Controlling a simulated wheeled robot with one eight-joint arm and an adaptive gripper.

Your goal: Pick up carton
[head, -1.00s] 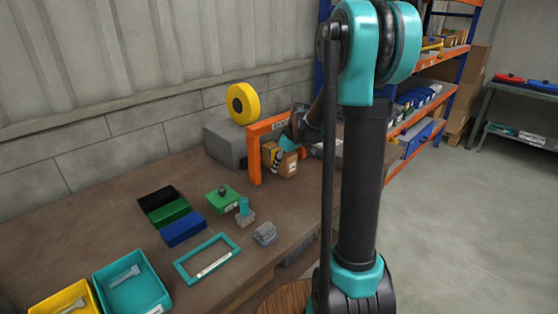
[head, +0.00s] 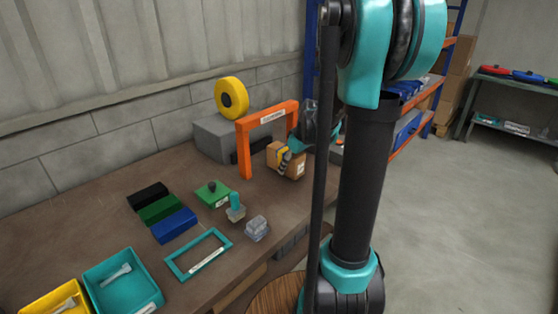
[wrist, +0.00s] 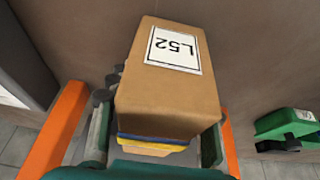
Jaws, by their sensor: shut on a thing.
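The carton is a small brown box (head: 293,163) with a white label. It is in front of the orange arch's right leg in the head view. In the wrist view the carton (wrist: 170,100) fills the middle, its label reading L52, with blue and yellow bands at its near end. My gripper (wrist: 158,135) has one finger on each side of the carton and is shut on it. In the head view my gripper (head: 288,155) is partly hidden by the carton and my arm. I cannot tell whether the carton touches the bench.
The orange arch (head: 244,150) stands close behind the carton; its legs flank it in the wrist view. A grey block (head: 215,137) and yellow wheel (head: 231,98) are behind. Green, blue and teal items lie left on the brown bench (head: 95,215).

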